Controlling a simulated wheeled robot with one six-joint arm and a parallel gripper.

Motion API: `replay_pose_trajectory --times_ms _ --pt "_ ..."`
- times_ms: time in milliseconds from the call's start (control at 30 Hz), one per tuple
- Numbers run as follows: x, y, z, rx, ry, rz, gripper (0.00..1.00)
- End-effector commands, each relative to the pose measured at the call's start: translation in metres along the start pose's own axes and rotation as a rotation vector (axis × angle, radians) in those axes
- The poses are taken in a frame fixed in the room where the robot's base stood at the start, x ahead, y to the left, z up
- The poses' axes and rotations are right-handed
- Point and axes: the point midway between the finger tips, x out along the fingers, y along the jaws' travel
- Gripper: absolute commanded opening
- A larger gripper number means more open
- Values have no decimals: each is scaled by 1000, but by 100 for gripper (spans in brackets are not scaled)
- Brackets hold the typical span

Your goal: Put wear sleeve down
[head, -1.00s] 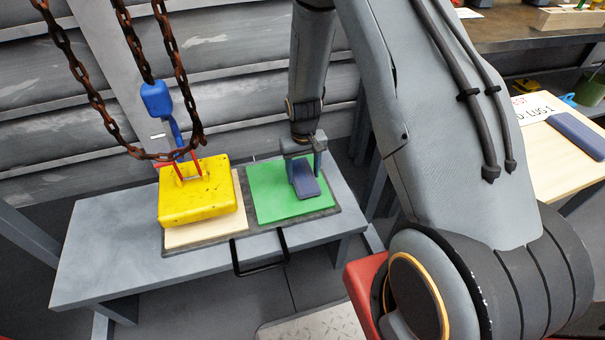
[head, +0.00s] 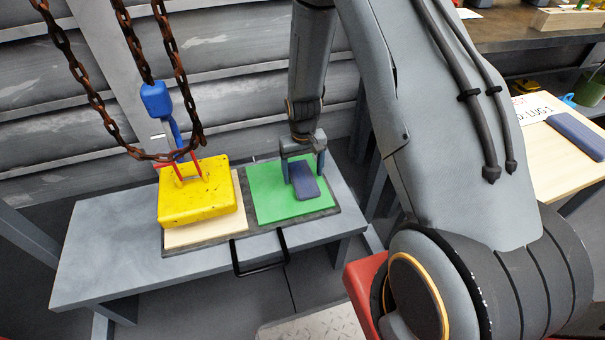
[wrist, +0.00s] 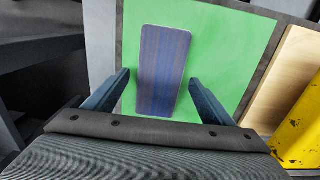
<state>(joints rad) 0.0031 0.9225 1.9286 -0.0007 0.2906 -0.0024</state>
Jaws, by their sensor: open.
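The wear sleeve, a flat dark blue block with rounded corners (head: 305,184), lies on the green square (head: 270,208) of the dark tray on the bench. It also shows in the wrist view (wrist: 162,72), flat on the green surface. My gripper (head: 304,178) is open over the near-back part of the block, one finger to each side. In the wrist view the fingers (wrist: 158,92) stand apart from the block, with green showing between. A similar dark blue block (head: 577,135) lies on the pale board at the right.
The grey bench (head: 100,260) is clear at left.

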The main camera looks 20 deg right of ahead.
Motion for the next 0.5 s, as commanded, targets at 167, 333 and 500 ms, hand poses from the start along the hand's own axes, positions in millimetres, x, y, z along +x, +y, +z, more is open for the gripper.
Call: replay_pose_trajectory --times_ms 167,333,500 --pt "-36 0 -1 0 5 0 77" --pt "-71 0 -1 0 4 0 77" --pt "-97 0 -1 0 3 0 77"
